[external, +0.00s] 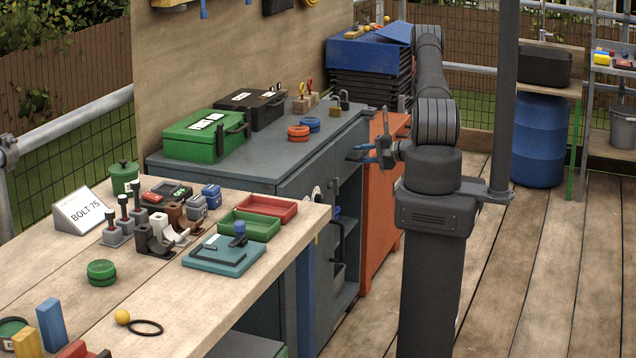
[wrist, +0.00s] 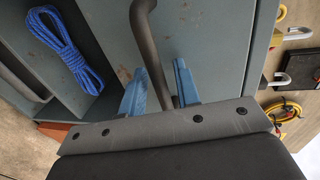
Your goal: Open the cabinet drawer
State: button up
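The grey-blue cabinet (external: 293,188) stands behind the workbench, with an open front section on its right side. In the external view my gripper (external: 359,153) is at the cabinet's upper right front, blue fingers pointing left. In the wrist view a grey-blue panel (wrist: 208,45) fills the middle and carries a dark curved bar handle (wrist: 146,35). My gripper (wrist: 159,68) is open, with one blue finger on each side of the handle. A gap shows beside the left finger; contact on the right is unclear. The drawer's outline is hard to make out in the external view.
A coiled blue rope (wrist: 60,45) lies in an open compartment beside the panel. Hooks (wrist: 295,34) and a yellow cable (wrist: 283,108) are at the right. A green toolbox (external: 202,137) and padlocks (external: 338,103) sit on the cabinet top. An orange cabinet (external: 381,200) stands close beside it.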

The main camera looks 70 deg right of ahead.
grip_shut()
jog(key=f+v, duration=0.2)
jog(key=v, duration=0.9)
jog(key=s+f+v, duration=0.1)
jog(key=f+v, duration=0.1)
jog(key=v, duration=1)
jog(key=shift+s+f, duration=0.15)
jog(key=shift+f, duration=0.2)
grip_release()
jog(key=v, duration=1.7)
jog(key=shift+s, duration=0.25)
